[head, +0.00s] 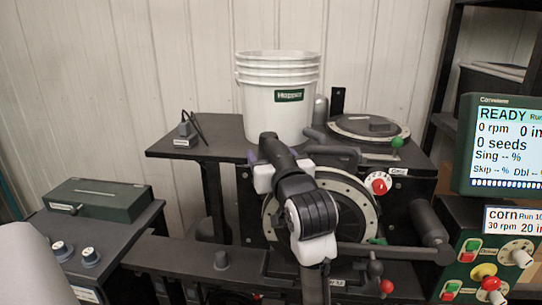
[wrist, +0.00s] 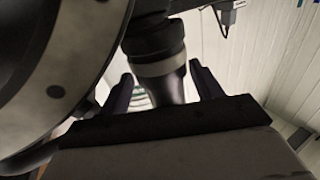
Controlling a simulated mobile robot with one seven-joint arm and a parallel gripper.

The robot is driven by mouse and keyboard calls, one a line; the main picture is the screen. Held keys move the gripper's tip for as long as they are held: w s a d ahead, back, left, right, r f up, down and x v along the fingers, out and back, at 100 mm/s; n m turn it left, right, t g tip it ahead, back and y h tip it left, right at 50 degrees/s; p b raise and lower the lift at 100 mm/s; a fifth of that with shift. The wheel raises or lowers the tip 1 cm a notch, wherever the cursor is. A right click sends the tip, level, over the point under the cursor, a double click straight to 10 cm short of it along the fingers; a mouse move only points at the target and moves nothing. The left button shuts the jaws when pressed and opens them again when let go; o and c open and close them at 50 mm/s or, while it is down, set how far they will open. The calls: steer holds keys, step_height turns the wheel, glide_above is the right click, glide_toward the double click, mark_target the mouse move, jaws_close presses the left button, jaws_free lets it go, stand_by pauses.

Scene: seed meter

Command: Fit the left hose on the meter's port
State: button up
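The meter (head: 355,205) is a dark unit with a large round, pale-rimmed disc. My gripper (head: 272,152) is in front of the disc's upper left side, with its fingers mostly hidden by my wrist. In the wrist view, my two dark fingers (wrist: 160,72) stand apart on either side of a dark, ridged tube end (wrist: 158,60). It looks like a hose cuff or port, but I cannot tell which. Its narrower part runs down between the fingers. Contact with the fingers is unclear. The disc (wrist: 45,60) fills the left of this view.
A white hopper bucket (head: 270,110) stands behind the gripper. A small cabled box (head: 187,128) sits on the shelf at left. A dark horizontal pipe (head: 345,153) lies right of the gripper. A lever with a red knob (head: 374,268) and a display (head: 508,143) are at right.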

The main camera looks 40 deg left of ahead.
steer(key=shift+o, duration=1.2)
steer(key=b+v, duration=0.6)
steer(key=v, duration=0.8)
steer(key=shift+a, duration=0.15)
